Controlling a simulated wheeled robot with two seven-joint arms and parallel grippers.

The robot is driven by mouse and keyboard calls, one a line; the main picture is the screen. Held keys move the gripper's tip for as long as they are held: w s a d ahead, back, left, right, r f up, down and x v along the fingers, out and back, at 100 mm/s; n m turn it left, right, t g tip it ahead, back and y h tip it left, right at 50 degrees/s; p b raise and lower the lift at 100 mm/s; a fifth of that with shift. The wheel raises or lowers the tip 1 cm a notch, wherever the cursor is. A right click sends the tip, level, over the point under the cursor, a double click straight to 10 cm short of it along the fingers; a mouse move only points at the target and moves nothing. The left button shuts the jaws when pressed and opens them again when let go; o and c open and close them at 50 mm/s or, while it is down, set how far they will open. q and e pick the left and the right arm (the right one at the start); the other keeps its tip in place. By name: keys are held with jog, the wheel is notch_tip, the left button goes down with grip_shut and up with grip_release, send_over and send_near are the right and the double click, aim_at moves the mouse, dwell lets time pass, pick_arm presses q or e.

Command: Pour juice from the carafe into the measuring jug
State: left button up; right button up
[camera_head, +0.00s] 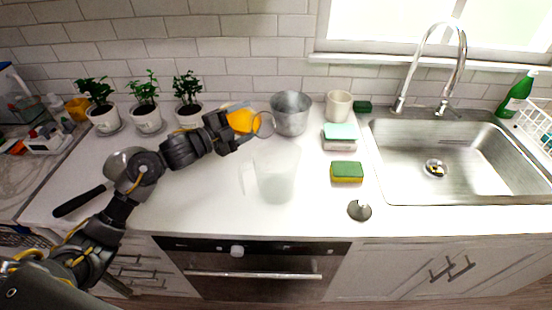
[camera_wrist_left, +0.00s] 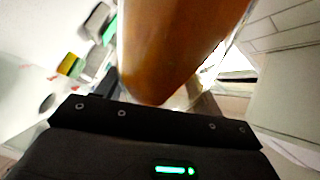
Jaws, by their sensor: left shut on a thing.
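The carafe is clear glass with orange juice (camera_head: 240,121), tipped well over, its clear end (camera_head: 263,125) pointing right. My left gripper (camera_head: 222,130) is shut on it and holds it above the counter. In the left wrist view the orange carafe (camera_wrist_left: 175,45) fills the middle, between the dark fingers. The measuring jug (camera_head: 275,178) is translucent and stands upright on the counter, below and slightly right of the carafe's clear end. No juice shows in it, and no stream is visible. My right gripper is not in view.
A metal pot (camera_head: 291,114) stands just right of the carafe. A beige cup (camera_head: 338,105), sponges (camera_head: 346,172) and a small metal piece (camera_head: 359,210) lie further right, before the sink (camera_head: 450,190). Potted plants (camera_head: 146,118) line the wall. A pan (camera_head: 125,163) sits beneath my left arm.

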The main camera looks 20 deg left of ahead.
aim_at(239, 120)
pick_arm(q)
jog(key=shift+r+m, duration=0.4)
jog(key=shift+r, duration=0.1)
jog(key=shift+r, duration=0.1)
jog(key=shift+s+d+r+m+b, duration=0.35)
jog(key=shift+s+d+r+m, duration=0.25)
jog(key=shift+m, duration=0.4)
dwell(4.4)
